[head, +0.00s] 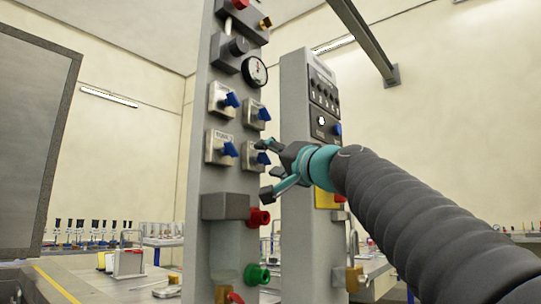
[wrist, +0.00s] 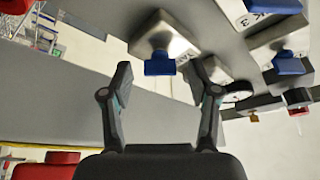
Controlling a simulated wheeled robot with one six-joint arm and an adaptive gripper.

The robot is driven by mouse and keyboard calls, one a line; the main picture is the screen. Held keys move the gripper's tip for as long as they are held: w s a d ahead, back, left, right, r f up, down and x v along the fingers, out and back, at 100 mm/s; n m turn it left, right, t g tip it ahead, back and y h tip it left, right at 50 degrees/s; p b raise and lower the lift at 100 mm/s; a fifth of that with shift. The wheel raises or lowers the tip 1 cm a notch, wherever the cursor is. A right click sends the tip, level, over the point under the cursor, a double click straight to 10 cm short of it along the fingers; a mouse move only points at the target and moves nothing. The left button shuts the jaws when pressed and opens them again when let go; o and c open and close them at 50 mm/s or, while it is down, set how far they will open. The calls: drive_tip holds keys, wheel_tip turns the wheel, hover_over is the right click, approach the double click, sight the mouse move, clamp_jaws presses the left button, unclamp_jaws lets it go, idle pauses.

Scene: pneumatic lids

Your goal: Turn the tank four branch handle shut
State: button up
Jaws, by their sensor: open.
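The branch handle in front of my gripper is a blue lever (head: 263,158) on a square metal plate, the lower right of a group of blue-handled valves on the grey column. In the wrist view the same blue handle (wrist: 160,66) shows between the fingertips, with its metal plate (wrist: 170,38) behind it. The plate's label is mostly hidden, so its number cannot be read. My gripper (head: 264,168) is open, with one finger above the handle and one below in the head view. In the wrist view my gripper (wrist: 157,70) has a finger on each side, apart from the handle.
Neighbouring blue handles sit at lower left (head: 229,149), upper left (head: 231,100) and upper right (head: 263,114). A pressure gauge (head: 255,72) is above. A red fitting (head: 259,217) and a green fitting (head: 257,275) stick out below. A second grey column (head: 298,130) stands behind.

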drive_tip(key=shift+w+a, duration=0.15)
drive_tip(key=shift+w, duration=0.05)
clamp_jaws()
drive_tip(key=shift+r, duration=0.1)
